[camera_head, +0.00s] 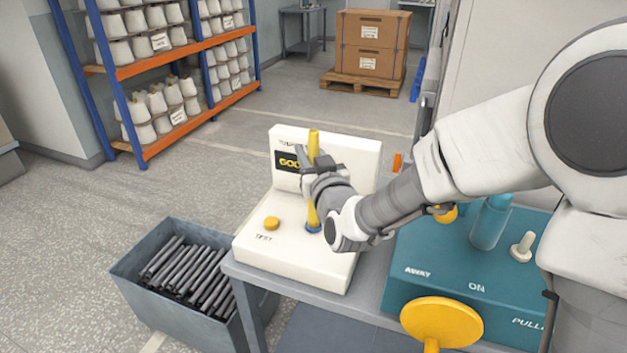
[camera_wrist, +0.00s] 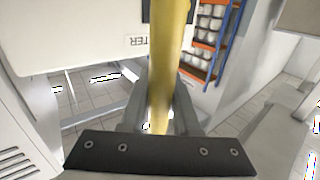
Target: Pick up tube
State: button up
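The yellow tube (camera_head: 313,145) stands upright on the white tester (camera_head: 325,258), its lower end at a blue ring (camera_head: 313,228). My gripper (camera_head: 318,168) is at the tube's upper part, coming from the right. In the wrist view the tube (camera_wrist: 168,60) runs between the two fingers (camera_wrist: 163,108), which lie close against it on both sides, so the gripper looks shut on it. Part of the tube and the tester's display (camera_head: 290,162) are hidden by my gripper.
A yellow button (camera_head: 271,223) sits on the tester left of the tube. A grey bin (camera_head: 165,318) of dark tubes stands left of the table. A teal machine (camera_head: 440,270) with a yellow paddle (camera_head: 441,321) is at right. Shelves (camera_head: 180,55) stand at the back left.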

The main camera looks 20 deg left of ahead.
grip_shut()
jog(key=shift+r, duration=0.15)
